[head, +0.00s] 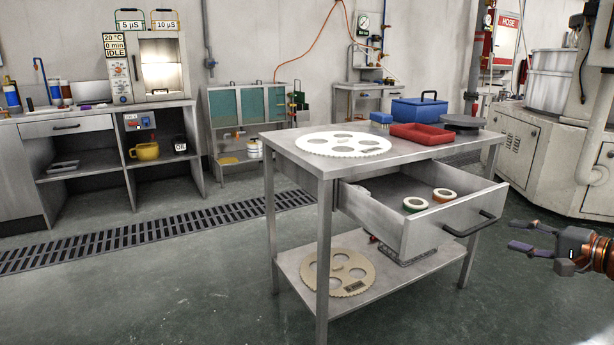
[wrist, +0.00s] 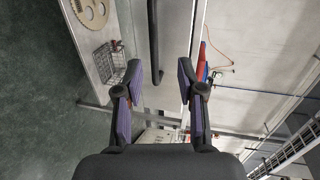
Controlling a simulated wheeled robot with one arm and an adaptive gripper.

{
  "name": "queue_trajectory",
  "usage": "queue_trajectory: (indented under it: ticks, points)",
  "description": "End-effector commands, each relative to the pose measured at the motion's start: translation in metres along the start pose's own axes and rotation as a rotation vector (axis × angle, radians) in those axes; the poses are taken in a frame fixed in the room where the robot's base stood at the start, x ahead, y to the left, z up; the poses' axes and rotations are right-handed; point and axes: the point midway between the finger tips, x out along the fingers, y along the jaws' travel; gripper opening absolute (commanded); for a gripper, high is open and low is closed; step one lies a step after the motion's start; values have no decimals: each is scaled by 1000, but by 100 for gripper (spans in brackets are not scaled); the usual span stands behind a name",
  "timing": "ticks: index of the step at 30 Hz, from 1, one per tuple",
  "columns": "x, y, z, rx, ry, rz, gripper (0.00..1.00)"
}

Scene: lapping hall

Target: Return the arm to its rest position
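My gripper (head: 522,238) is at the right side of the head view, to the right of the steel work table (head: 395,163). It is open with nothing between its fingers. In the wrist view the two purple-padded fingers of my gripper (wrist: 158,95) are spread apart. The table's drawer (head: 440,225) stands pulled out, and its dark handle (head: 474,223) faces my gripper, with a gap between them. The handle also shows in the wrist view (wrist: 153,45), beyond the fingertips.
The drawer holds two tape rolls (head: 443,195). On the table top are a white toothed disc (head: 343,144), a red tray (head: 422,133) and a blue box (head: 419,110). A beige disc (head: 338,272) and a wire basket (head: 405,256) are on the lower shelf. Floor right of the table is clear.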

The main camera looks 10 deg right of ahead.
Motion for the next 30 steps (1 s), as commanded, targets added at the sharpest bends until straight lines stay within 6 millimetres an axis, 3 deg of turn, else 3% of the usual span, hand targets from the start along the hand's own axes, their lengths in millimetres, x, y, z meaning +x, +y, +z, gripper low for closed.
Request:
queue_trajectory:
  ticks: [1, 6, 15, 23, 30]
  points:
    - [7, -21, 15, -19, -35, 14, 39]
    - [37, -74, 82, -103, -183, 98, 39]
    - [62, -135, 210, -265, -435, 280, 39]
    - [48, -165, 303, -405, -610, 456, 39]
    - [13, -180, 367, -529, -737, 630, 39]
